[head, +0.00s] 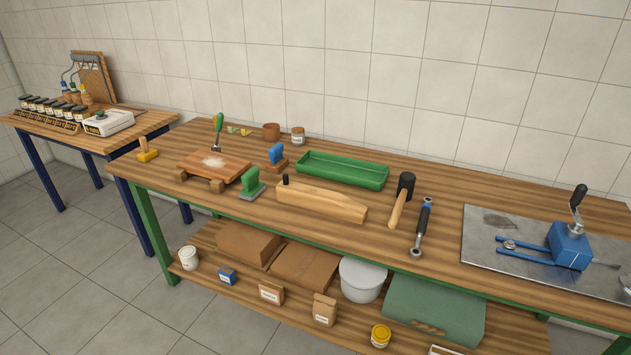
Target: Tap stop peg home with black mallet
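The black mallet (406,183) lies on the workbench right of the middle, its black head toward the back and its wooden handle toward the front. A long pale wooden block (320,202) lies left of it, near the front edge. A short black peg (285,180) stands up at the block's left end, its top clearly above the wood; it looks like the stop peg. How deep it sits cannot be told. Neither of my grippers is in view, and nothing touches the mallet or the peg.
A ratchet-like tool (422,228) lies close right of the mallet. A green tray (342,170) sits behind the block. Green (251,182) and blue (277,155) stamp-like tools stand left of it. A metal plate (485,245) with a blue clamp device (570,248) covers the right end.

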